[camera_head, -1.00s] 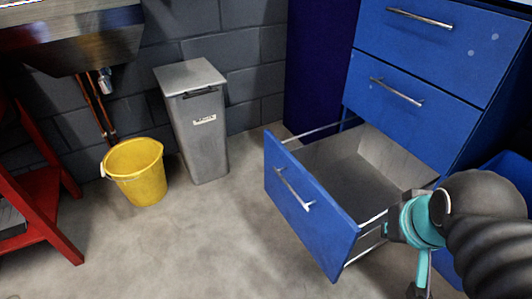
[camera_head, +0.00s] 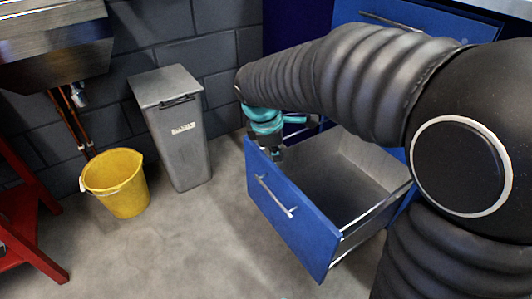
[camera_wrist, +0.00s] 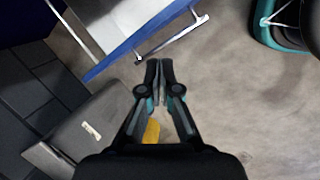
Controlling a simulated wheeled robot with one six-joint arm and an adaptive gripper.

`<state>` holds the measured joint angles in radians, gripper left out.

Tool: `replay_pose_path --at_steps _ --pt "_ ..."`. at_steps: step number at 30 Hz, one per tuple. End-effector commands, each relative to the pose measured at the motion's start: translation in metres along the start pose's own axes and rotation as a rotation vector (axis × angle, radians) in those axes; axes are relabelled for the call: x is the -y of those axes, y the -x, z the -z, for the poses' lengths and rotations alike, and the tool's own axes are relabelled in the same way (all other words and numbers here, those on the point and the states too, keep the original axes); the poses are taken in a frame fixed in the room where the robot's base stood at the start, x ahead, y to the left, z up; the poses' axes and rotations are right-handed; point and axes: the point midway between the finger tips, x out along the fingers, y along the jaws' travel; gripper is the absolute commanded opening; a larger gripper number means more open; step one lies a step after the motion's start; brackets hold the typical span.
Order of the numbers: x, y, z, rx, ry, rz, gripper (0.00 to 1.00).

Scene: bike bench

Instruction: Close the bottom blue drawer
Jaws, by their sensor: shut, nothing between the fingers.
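The bottom blue drawer (camera_head: 290,215) is pulled well out of the blue cabinet, and its grey inside looks empty. Its front has a silver bar handle (camera_head: 276,197). In the wrist view the top edge of the drawer front (camera_wrist: 135,38) and the handle (camera_wrist: 172,42) lie just beyond the fingertips. My gripper (camera_wrist: 160,68) is shut and empty. In the head view my gripper (camera_head: 277,152) is by the far left corner of the drawer front. It looks close to the front, but I cannot tell whether it touches.
A grey bin (camera_head: 180,130) stands against the block wall to the left. A yellow bucket (camera_head: 117,183) is beside it, and a red stand (camera_head: 25,225) is at the far left. The concrete floor (camera_head: 190,245) before the drawer is clear.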

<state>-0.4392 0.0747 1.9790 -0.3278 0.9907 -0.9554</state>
Motion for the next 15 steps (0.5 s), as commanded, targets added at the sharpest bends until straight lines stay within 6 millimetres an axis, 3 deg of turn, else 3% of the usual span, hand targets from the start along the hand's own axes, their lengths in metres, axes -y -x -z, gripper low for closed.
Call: replay_pose_path --at_steps 1,6,10,15 --pt "-0.008 -0.007 0.019 0.018 0.1 0.01 0.0" --pt "-0.026 -0.031 0.067 0.072 0.393 0.03 0.0" --pt "-0.031 -0.044 0.092 0.097 0.537 0.04 0.0" --pt "-0.034 -0.054 0.105 0.112 0.614 0.045 0.0"
